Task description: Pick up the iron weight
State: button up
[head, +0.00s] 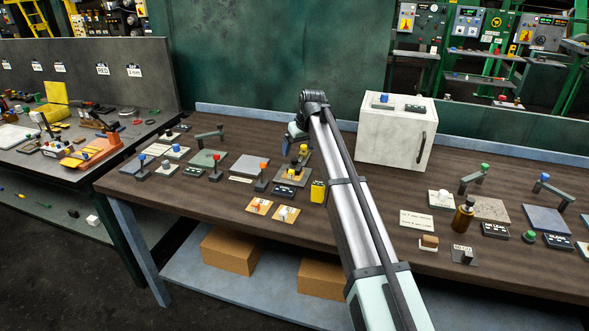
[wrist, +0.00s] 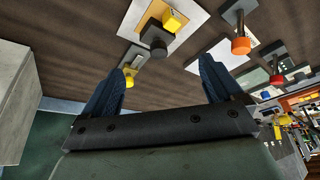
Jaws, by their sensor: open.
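I cannot tell for sure which thing is the iron weight. A small dark block on a grey plate (head: 465,256) at the front right of the bench may be it; its label is too small to read. My gripper (head: 292,140) is over the back middle of the bench, far to the left of that block. In the wrist view my gripper (wrist: 163,70) has its two blue fingers wide apart, with no object held. A yellow piece (wrist: 131,72) shows beside the left finger, and a dark round-ended piece (wrist: 156,40) lies beyond the fingers.
A pale cabinet (head: 390,140) stands right of my arm. Red and orange knobbed levers (head: 262,176) and a yellow container (head: 318,191) stand nearby. A brown bottle (head: 464,214) and hinged arms are at the right. The brown bench top (head: 200,205) has free room at its front left.

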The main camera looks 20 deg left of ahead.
aim_at(295, 160)
jog(key=x, duration=0.4)
jog(key=shift+w+a+f, duration=0.1)
jog(key=shift+f, duration=0.2)
jog(key=shift+w+x, duration=0.1)
jog(key=shift+x, duration=1.2)
jog(key=shift+w+x, duration=0.15)
jog(key=shift+x, duration=1.15)
jog(key=shift+c, duration=0.2)
